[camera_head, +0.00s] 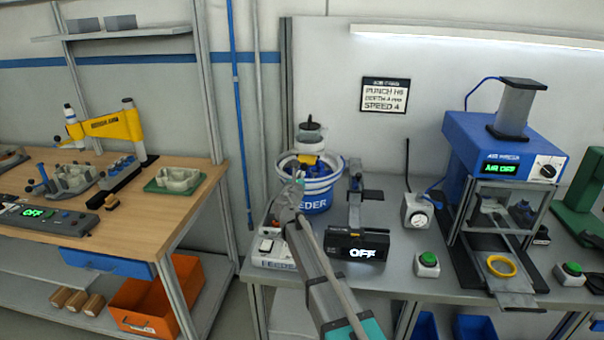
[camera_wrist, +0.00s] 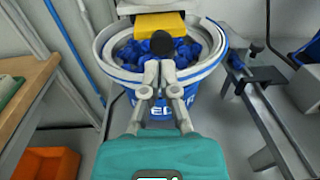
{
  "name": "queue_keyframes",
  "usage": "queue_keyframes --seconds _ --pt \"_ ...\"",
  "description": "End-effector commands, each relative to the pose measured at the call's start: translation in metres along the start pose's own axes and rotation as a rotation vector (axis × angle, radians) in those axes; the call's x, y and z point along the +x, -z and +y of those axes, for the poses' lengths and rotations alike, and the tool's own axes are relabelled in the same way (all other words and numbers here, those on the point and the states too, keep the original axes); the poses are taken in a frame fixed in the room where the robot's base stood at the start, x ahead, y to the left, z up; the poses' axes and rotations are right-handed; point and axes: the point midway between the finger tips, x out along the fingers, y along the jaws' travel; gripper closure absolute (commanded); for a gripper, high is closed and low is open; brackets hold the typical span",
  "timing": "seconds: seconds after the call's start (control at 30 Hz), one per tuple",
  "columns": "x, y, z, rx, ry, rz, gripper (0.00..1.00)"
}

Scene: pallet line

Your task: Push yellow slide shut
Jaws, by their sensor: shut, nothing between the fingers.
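The yellow slide (camera_wrist: 153,24) sits under the grey hopper above the round feeder bowl (camera_wrist: 100,52) and sticks out toward me. A dark round knob (camera_wrist: 163,43) shows at its front edge. In the head view my gripper (camera_head: 298,180) is at the front of the bowl. Blue parts (camera_wrist: 195,54) lie in the bowl.
A feed rail (camera_head: 355,200) stands right of the bowl, with a black display (camera_head: 355,245) reading OFF in front. A blue press (camera_head: 500,145) with a yellow ring (camera_head: 501,266) is farther right. A wooden bench (camera_head: 190,200) is at the left, with a gap between the benches.

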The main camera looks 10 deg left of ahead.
Motion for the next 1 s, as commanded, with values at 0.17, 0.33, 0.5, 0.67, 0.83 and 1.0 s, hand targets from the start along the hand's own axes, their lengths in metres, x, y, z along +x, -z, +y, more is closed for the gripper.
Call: queue_keyframes --seconds 0.17,0.33,0.5,0.67,0.83,1.0 --pt "-0.036 0.000 -0.001 0.000 -0.002 0.000 1.00" --pt "-0.065 0.000 -0.001 0.001 -0.003 0.000 1.00" --pt "-0.088 0.000 0.000 0.001 -0.002 0.000 1.00" --pt "-0.099 0.000 -0.001 0.001 -0.001 0.000 1.00" --pt "-0.102 0.000 -0.001 0.001 0.000 0.000 1.00" --pt "-0.102 0.000 -0.001 0.001 0.001 0.000 1.00"
